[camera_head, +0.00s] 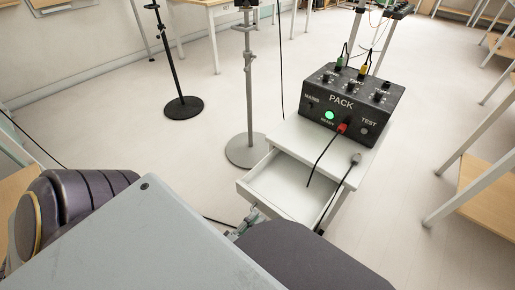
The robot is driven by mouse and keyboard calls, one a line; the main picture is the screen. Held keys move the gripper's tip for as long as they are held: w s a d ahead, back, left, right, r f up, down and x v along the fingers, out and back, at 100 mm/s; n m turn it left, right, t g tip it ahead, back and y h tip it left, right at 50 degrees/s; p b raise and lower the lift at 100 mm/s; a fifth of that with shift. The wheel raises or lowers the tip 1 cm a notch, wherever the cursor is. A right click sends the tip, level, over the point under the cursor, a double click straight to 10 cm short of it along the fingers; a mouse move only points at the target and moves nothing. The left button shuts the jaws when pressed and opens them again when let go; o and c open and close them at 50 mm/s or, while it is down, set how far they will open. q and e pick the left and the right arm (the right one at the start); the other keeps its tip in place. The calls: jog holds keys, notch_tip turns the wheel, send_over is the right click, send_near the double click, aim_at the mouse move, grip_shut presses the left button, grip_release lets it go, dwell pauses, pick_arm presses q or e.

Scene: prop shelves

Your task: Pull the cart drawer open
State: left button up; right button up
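The small light-grey cart (345,160) stands right of centre with a black box marked PACK on its top. Its drawer (285,190) is pulled out towards the lower left, and its inside is visible and looks empty. The handle itself is not clearly visible.
The black PACK box (352,100) has a lit green button, and a red plug with a black cable hangs over the drawer. A grey stand (248,100) rises close behind the drawer. A black stand (176,70) is farther left. Wooden shelves (485,190) line the right.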

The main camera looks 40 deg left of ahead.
pick_arm(q)
jog(key=s+f+p, duration=0.1)
jog(key=s+f, duration=0.1)
jog(key=s, duration=0.8)
jog(key=shift+s+d+f, duration=0.2)
jog(key=shift+s+f, duration=0.1)
dwell(1.9)
jog(key=shift+r, duration=0.1)
jog(key=shift+p, duration=0.35)
jog(key=shift+a, duration=0.1)
dwell(0.3)
